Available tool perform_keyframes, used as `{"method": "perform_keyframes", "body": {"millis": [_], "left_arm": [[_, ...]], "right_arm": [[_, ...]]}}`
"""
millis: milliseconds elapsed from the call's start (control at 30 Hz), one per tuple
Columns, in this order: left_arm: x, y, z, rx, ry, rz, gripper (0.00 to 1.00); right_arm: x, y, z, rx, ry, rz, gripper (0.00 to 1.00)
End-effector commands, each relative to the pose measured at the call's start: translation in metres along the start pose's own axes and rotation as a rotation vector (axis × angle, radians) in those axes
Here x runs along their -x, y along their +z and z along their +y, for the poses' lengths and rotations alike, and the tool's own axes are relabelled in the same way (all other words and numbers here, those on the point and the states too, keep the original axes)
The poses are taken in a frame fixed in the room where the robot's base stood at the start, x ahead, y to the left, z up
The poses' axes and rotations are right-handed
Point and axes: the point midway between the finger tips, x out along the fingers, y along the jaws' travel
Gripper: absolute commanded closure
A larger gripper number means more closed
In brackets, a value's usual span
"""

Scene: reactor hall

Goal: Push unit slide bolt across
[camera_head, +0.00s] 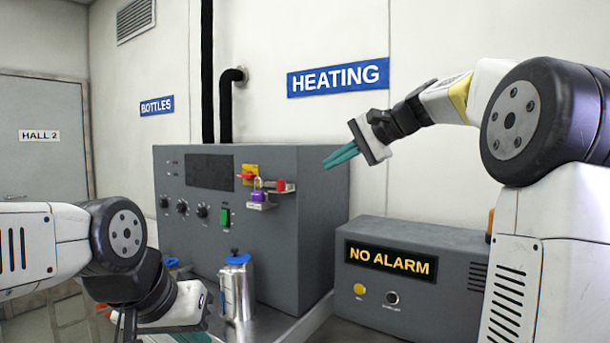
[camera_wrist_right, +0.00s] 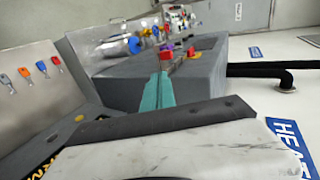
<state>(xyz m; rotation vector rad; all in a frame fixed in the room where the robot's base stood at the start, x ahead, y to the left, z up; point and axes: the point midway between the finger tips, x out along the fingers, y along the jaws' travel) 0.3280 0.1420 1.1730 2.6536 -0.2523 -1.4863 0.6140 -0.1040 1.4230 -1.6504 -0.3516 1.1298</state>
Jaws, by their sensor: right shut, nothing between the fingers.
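The grey heating unit (camera_head: 300,230) stands on the bench. The slide bolt (camera_head: 287,187), with a red knob, sits near the front's upper right corner. A purple padlock (camera_head: 258,196) hangs just left of it. My right gripper (camera_head: 341,157) has teal fingers, shut and empty, pointing left to the right of the bolt and apart from it in the head view. In the right wrist view the shut fingers (camera_wrist_right: 157,92) point toward the red knob (camera_wrist_right: 166,56). My left gripper (camera_head: 190,337) is at the bottom edge, its fingers mostly cut off.
A red-and-yellow switch (camera_head: 247,174) and a green switch (camera_head: 225,216) are on the unit's front. A metal bottle (camera_head: 237,285) with a blue cap stands before it. A "NO ALARM" box (camera_head: 410,285) stands right. Several coloured keys hang on a panel (camera_wrist_right: 30,80).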

Motion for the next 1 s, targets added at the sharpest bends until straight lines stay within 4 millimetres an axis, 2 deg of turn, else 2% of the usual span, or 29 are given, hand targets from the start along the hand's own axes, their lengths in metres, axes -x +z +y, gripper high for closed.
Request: {"method": "perform_keyframes", "body": {"millis": [167,500,600,800,1000], "left_arm": [[0.000,0.000,0.000,0.000,0.000,0.000,1.00],[0.000,0.000,0.000,0.000,0.000,0.000,1.00],[0.000,0.000,0.000,0.000,0.000,0.000,1.00],[0.000,0.000,0.000,0.000,0.000,0.000,1.00],[0.000,0.000,0.000,0.000,0.000,0.000,1.00]], "right_arm": [[-0.026,0.002,0.001,0.001,0.003,-0.006,1.00],[-0.098,0.002,0.001,0.003,0.004,-0.004,1.00],[-0.112,0.002,-0.007,0.005,0.002,-0.003,1.00],[-0.129,0.001,-0.017,0.005,0.003,-0.001,1.00],[-0.132,0.001,-0.019,0.003,0.003,0.000,1.00]]}}
